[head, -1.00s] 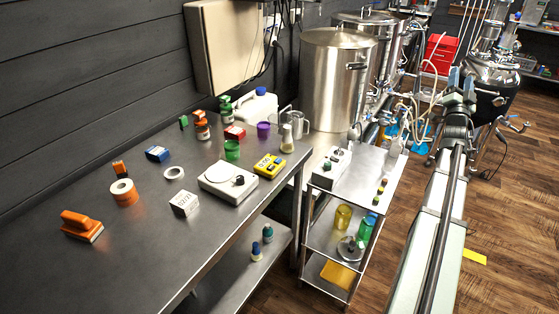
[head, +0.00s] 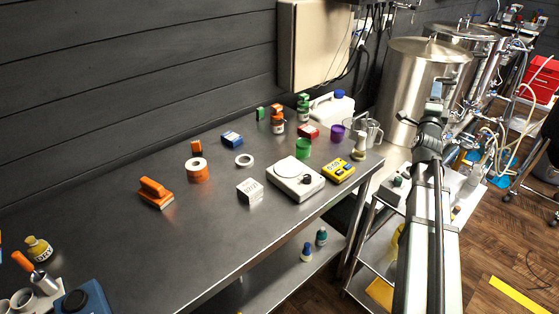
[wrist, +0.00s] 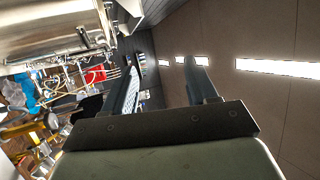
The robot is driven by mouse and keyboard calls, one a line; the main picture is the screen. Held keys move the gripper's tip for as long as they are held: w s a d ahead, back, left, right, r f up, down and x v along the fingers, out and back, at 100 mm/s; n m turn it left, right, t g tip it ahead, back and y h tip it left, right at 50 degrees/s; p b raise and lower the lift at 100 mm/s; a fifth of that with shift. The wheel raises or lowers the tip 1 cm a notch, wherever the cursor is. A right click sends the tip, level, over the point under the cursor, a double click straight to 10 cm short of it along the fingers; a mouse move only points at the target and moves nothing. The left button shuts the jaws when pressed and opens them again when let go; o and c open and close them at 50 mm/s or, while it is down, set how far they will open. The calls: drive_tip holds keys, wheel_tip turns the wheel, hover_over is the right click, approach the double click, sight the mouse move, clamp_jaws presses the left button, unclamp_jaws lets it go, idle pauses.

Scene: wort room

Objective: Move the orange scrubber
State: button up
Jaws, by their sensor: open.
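The orange scrubber (head: 156,191) lies on the grey metal bench, left of centre in the head view. It has a raised orange handle over a block with a paler underside. My gripper (head: 438,88) is far to its right in the head view, raised in front of the steel kettles and clear of the scrubber. In the wrist view my gripper (wrist: 166,85) shows two separated fingers with nothing between them. The scrubber is not in the wrist view.
Bare bench lies in front of the scrubber.

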drive_tip(key=w+a+f+m+g+y, duration=0.1)
drive_tip(key=a+f+y, duration=0.25)
drive_tip(key=a, duration=0.85)
drive_tip(key=w+a+f+m+y, duration=0.1)
drive_tip(key=a+f+y, duration=0.25)
drive_tip(key=a, duration=0.85)
drive_tip(key=g+y, duration=1.1)
drive_tip(key=y, duration=0.6)
hover_over(154, 188)
drive_tip(key=w+d+v, duration=0.1)
drive_tip(key=v, duration=0.5)
wheel_tip(154, 188, down, 6)
drive_tip(key=shift+w+a, duration=0.1)
drive_tip(key=shift+a, duration=0.35)
wheel_tip(154, 188, down, 8)
drive_tip(key=shift+r, duration=0.1)
drive_tip(key=x, duration=0.6)
drive_tip(key=shift+x, duration=0.75)
